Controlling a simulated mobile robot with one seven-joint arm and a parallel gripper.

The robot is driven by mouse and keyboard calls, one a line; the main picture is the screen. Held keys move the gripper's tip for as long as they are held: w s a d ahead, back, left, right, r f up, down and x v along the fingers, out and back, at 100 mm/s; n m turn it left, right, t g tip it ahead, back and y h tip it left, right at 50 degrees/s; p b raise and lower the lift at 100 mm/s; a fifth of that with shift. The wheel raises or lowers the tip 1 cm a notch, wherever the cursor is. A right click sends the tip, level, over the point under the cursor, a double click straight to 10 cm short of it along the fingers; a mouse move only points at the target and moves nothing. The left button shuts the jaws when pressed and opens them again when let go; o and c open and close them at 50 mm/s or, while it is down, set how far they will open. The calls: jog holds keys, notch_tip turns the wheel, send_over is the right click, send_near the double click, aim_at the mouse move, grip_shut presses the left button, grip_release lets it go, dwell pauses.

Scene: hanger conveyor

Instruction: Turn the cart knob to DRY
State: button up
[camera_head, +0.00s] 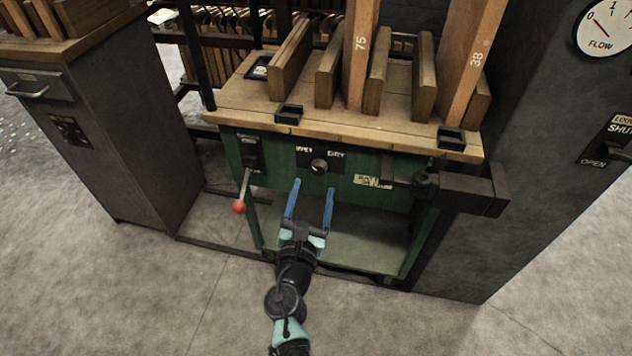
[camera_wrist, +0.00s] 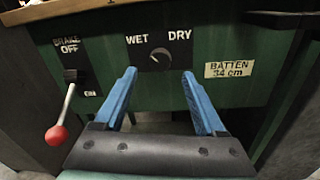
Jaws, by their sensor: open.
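The cart knob (camera_head: 319,165) is a small dark round knob on a black plate on the green front of the cart (camera_head: 345,190). The words WET and DRY stand above it, WET to the left and DRY to the right. In the wrist view the knob (camera_wrist: 160,59) has a pale pointer mark that appears to lean toward the upper left, the WET side. My gripper (camera_head: 313,187) has two blue fingers, open and empty, just in front of and below the knob. In the wrist view the fingers (camera_wrist: 158,82) stand apart on either side below the knob, not visibly touching it.
A brake lever with a red ball (camera_head: 239,207) sticks out left of the knob, by a BRAKE OFF label. A dark bar (camera_head: 470,190) juts out at the right. Wooden boards stand on the cart's top (camera_head: 240,98). A grey cabinet (camera_head: 120,140) stands at the left.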

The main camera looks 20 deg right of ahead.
aim_at(318, 172)
jog(key=shift+b+x, duration=0.6)
jog(key=shift+x, duration=1.65)
grip_shut()
